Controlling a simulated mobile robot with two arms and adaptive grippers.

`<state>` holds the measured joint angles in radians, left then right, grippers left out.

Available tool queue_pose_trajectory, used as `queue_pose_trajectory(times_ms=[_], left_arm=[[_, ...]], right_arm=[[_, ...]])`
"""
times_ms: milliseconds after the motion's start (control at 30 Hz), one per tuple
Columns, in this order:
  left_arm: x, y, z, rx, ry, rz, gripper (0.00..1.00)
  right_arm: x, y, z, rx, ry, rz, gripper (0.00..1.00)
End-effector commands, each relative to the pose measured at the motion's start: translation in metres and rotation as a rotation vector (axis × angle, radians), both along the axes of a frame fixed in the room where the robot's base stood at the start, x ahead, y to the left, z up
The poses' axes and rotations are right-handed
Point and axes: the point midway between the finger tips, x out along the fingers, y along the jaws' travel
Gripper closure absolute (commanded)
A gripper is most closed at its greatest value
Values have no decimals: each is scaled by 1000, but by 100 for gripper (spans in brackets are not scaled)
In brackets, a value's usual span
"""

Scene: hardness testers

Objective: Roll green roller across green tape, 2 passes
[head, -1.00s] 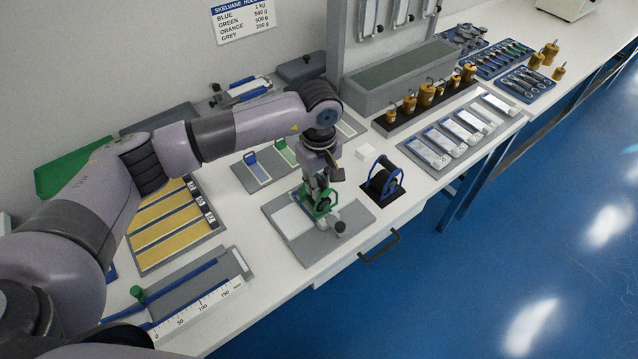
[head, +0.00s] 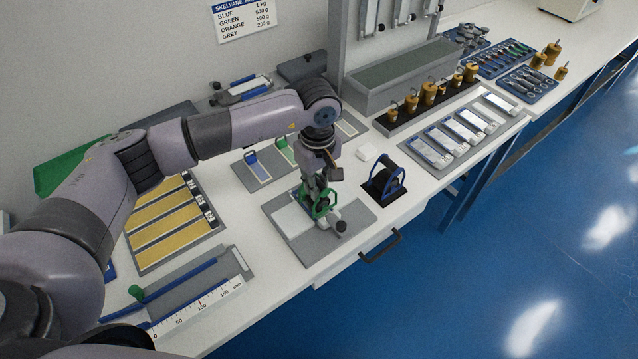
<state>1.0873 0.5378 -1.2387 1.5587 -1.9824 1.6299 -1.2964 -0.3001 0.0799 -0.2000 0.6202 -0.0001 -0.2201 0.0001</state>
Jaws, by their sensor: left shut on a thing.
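The green roller (head: 321,207) stands on a grey board (head: 303,250) with a white panel, near the front edge of the bench. My left gripper (head: 318,187) comes down on it from above and is shut on it. A dark knob sticks out at the roller's front right. Green tape under the roller cannot be made out; the gripper and roller hide that part of the board. A small panel with a green frame (head: 285,149) lies behind, next to a blue-framed one (head: 257,167). My right gripper is not in view.
Brass weights (head: 427,93) stand on a black strip. Yellow strips (head: 172,222) and a ruler (head: 200,308) lie left. The bench edge is close in front.

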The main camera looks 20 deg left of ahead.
Motion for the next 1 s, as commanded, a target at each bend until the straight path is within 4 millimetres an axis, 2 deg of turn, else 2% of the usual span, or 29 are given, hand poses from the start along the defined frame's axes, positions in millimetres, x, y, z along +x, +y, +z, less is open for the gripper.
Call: queue_pose_trajectory(times_ms=[1000], left_arm=[[-5,4,0,1,-1,1,100]], right_arm=[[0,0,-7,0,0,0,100]])
